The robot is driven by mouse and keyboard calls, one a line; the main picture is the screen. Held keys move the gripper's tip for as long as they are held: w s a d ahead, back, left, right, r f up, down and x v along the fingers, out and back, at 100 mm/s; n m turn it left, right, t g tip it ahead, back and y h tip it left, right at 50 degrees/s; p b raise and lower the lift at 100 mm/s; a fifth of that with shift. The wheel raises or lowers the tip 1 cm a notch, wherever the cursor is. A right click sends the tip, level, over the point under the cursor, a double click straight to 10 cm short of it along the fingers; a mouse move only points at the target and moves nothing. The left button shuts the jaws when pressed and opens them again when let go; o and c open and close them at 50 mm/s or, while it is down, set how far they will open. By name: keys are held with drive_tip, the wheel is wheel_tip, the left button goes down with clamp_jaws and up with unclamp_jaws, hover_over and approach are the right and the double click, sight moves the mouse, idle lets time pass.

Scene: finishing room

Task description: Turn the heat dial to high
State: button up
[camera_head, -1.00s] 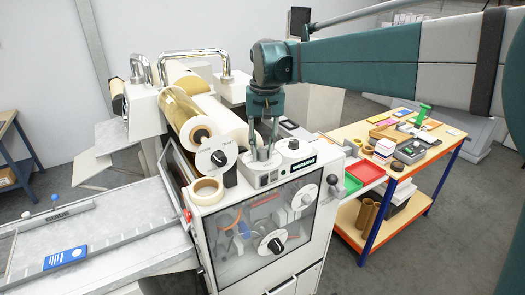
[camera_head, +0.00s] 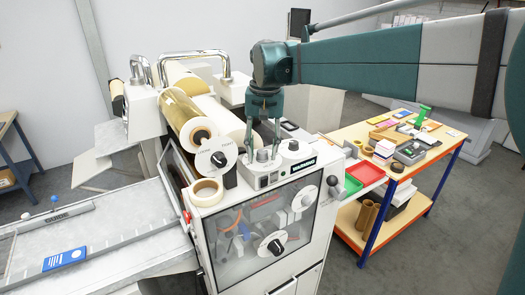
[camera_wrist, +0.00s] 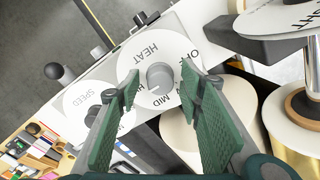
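The heat dial (camera_wrist: 145,52) is a white disc lettered HEAT, OFF and MID, with a grey knob (camera_wrist: 160,75) at its centre. My gripper (camera_wrist: 162,82) is open, with one green finger on each side of the knob. I see no clear contact with it. In the head view my gripper (camera_head: 262,156) points straight down at the machine's top panel, and its fingers largely cover the heat dial there.
The speed dial (camera_wrist: 90,98) sits beside the heat dial, partly behind a finger. Another round dial, the tension dial (camera_head: 217,158), and film rolls (camera_head: 190,122) stand close on the left. A tape roll (camera_head: 206,192) lies in front. A workbench (camera_head: 350,133) with small items stands at right.

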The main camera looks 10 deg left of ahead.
sight(264, 151)
drive_tip(key=shift+r, duration=0.15)
wheel_tip(264, 151, up, 12)
drive_tip(key=shift+d, duration=0.25)
idle(0.5)
idle(0.3)
drive_tip(key=s+d+f+t+b, duration=0.15)
drive_tip(key=s+d+f, duration=0.25)
drive_tip(key=d, duration=0.4)
drive_tip(key=s+d+f+m+t+b, duration=0.1)
drive_tip(key=s+d+f+b, duration=0.15)
drive_tip(key=d, duration=0.45)
drive_tip(key=s+d+f+t+b, duration=0.1)
drive_tip(key=s+d+f+b, duration=0.1)
drive_tip(key=s+d+f, duration=0.45)
drive_tip(key=s+d+f+t+b, duration=0.2)
drive_tip(key=s+d+f, duration=0.5)
drive_tip(key=d+f, duration=0.2)
drive_tip(key=s+d+f+m+t+b, duration=0.1)
drive_tip(key=s+d+f+b, duration=0.2)
drive_tip(key=s+d+f, duration=0.5)
wheel_tip(264, 151, down, 3)
drive_tip(key=shift+d+f+t+b, duration=0.1)
drive_tip(key=shift+d+t+b, duration=0.25)
drive_tip(key=shift+d, duration=0.1)
idle(0.5)
